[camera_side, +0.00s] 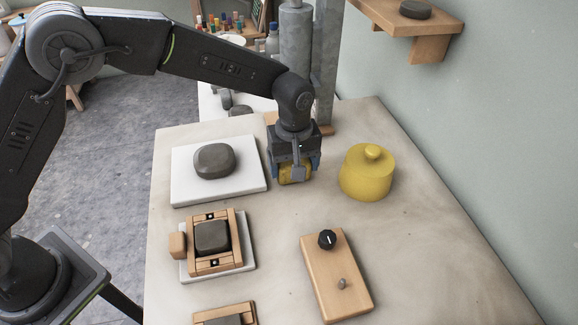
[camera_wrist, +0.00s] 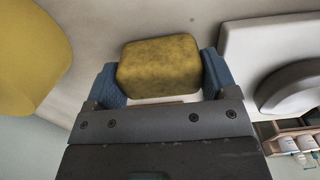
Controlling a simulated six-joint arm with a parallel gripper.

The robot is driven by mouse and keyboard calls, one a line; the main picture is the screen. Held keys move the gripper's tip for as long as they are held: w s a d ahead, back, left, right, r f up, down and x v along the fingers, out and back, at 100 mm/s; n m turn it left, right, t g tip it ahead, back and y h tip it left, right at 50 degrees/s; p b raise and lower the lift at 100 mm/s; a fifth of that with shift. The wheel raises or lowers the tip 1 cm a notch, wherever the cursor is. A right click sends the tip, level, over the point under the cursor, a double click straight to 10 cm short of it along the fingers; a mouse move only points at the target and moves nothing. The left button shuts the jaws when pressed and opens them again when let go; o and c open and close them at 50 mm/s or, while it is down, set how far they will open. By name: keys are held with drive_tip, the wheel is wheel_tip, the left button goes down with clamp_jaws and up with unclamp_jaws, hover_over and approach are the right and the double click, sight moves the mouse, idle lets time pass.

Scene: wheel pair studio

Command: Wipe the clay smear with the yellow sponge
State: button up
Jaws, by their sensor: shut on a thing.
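My gripper (camera_side: 296,172) points down near the back middle of the table. Its blue fingers are shut on the yellow sponge (camera_side: 294,174). In the wrist view the sponge (camera_wrist: 160,66) sits between the two fingertips of my gripper (camera_wrist: 162,80), with a finger on each side. The sponge is at or close above the table top; I cannot tell if it touches. No clay smear can be made out clearly in either view; the sponge and gripper may hide part of the surface.
A yellow lidded jar (camera_side: 367,174) stands close right of my gripper. A white slab (camera_side: 190,190) bearing a grey clay lump (camera_side: 215,160) lies to the left. A wooden frame (camera_side: 214,268) and a wooden control box (camera_side: 336,277) lie nearer. The table (camera_side: 275,245) between them is clear.

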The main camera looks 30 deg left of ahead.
drive_tip(key=shift+s+d+r, duration=0.1)
drive_tip(key=shift+s+d, duration=0.35)
drive_tip(key=shift+s, duration=0.15)
drive_tip(key=shift+w+a, duration=1.6)
drive_tip(key=shift+w, duration=0.05)
drive_tip(key=shift+w+a, duration=0.5)
drive_tip(key=shift+a, duration=0.05)
drive_tip(key=shift+d, duration=0.1)
